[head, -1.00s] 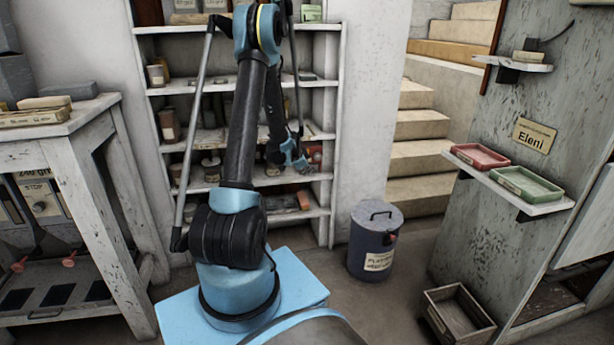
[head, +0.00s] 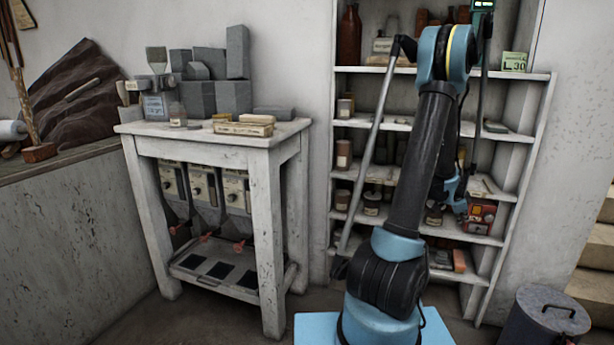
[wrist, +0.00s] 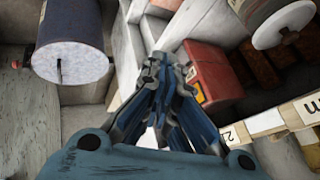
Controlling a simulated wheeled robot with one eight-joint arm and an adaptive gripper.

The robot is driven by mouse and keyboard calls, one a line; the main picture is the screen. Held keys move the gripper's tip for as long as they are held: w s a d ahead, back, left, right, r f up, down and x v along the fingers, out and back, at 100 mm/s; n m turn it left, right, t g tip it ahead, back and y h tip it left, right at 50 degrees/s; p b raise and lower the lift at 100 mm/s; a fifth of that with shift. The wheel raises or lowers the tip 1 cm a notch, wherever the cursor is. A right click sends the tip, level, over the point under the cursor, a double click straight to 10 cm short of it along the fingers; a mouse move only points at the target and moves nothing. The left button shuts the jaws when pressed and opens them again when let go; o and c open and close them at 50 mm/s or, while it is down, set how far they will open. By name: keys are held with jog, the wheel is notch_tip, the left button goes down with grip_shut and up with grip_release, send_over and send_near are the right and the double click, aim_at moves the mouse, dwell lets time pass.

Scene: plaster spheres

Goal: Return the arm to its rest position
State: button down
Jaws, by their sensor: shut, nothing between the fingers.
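My gripper (head: 455,194) hangs folded beside my upright arm, in front of the shelf unit (head: 543,110) in the head view. It is partly hidden by my arm there. In the wrist view my gripper (wrist: 158,68) shows its blue-grey fingers drawn together, with nothing held between them. A red box (wrist: 210,72) appears just beyond the fingers to the right in that view. I cannot tell whether the fingers touch anything.
A worn white table (head: 200,135) bears grey blocks (head: 200,97) left of my arm. Bottles, jars and a red box (head: 481,214) fill the shelves behind it. A lidded bin (head: 545,318) stands at lower right. Bare floor lies between table and shelves.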

jog(key=s+a+r+n+y, duration=0.1)
jog(key=s+a+r+n, duration=0.2)
jog(key=a, duration=0.6)
jog(key=s+a+r+n+y, duration=0.1)
jog(key=s+a+r+n, duration=0.3)
jog(key=a, duration=0.6)
jog(key=a+r+n+y, duration=0.1)
jog(key=a+r+n, duration=0.3)
jog(key=a, duration=0.5)
jog(key=s+a+f+n+g+y, duration=0.1)
jog(key=s+a+n, duration=0.8)
jog(key=s+a, duration=0.9)
jog(key=shift+s+a+f+n+y, duration=0.35)
jog(key=shift+s+f+y, duration=0.55)
jog(key=shift+s, duration=1.15)
jog(key=shift+r, duration=0.25)
